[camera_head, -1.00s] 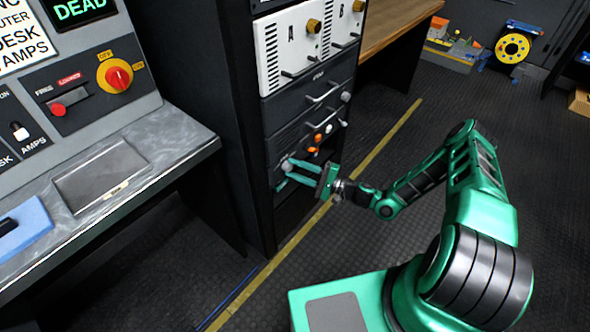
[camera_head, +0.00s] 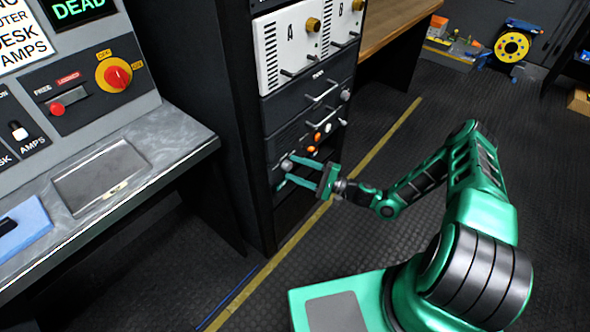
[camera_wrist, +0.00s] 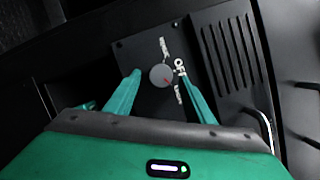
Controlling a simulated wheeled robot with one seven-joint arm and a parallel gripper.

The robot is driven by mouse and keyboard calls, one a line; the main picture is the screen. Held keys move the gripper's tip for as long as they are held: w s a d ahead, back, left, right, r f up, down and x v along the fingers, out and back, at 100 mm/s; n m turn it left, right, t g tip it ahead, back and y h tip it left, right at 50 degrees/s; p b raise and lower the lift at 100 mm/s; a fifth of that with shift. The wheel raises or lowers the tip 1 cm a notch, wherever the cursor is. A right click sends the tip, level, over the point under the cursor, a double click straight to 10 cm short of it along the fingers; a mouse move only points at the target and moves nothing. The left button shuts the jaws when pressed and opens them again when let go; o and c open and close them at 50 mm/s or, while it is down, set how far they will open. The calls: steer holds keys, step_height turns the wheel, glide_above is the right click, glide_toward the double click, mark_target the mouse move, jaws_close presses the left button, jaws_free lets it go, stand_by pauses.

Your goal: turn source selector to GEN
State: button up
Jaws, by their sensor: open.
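A round grey knob (camera_wrist: 158,77) with a small red mark on its lower right sits on a dark panel in the wrist view. In the head view the grey knob (camera_head: 287,165) shows low on the equipment rack. My gripper (camera_wrist: 161,75) is open, with one finger left of the knob and one right. Both fingertips are near it; I cannot tell whether they touch. The gripper (camera_head: 285,174) reaches the rack from the right in the head view.
The rack (camera_head: 308,108) carries white modules, handles and orange knobs above my gripper. A console at left has a red rotary switch (camera_head: 118,75) on a yellow plate. A wooden bench (camera_head: 395,28) stands behind. Dark floor (camera_head: 440,110) is clear at right.

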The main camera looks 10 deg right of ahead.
steer(key=v, duration=1)
steer(key=shift+d, duration=0.2)
steer(key=s+d+r+n+g+h, duration=0.4)
steer(key=s+d+r+g+h, duration=0.25)
steer(key=r, duration=0.35)
steer(key=s+d+r+n+g+h, duration=0.55)
steer(key=s+d+r, duration=0.2)
steer(key=r, duration=0.35)
steer(key=s+d+r+m+h, duration=0.1)
steer(key=s+r+m+h, duration=0.1)
steer(key=s+r, duration=0.5)
steer(key=s+d+r+m+t+h, duration=0.1)
steer(key=s+d+r, duration=0.1)
steer(key=s+r, duration=0.6)
steer(key=s, duration=0.4)
steer(key=shift+r+m+h, duration=0.3)
steer(key=shift+m+h, duration=0.05)
steer(key=shift+h, duration=0.05)
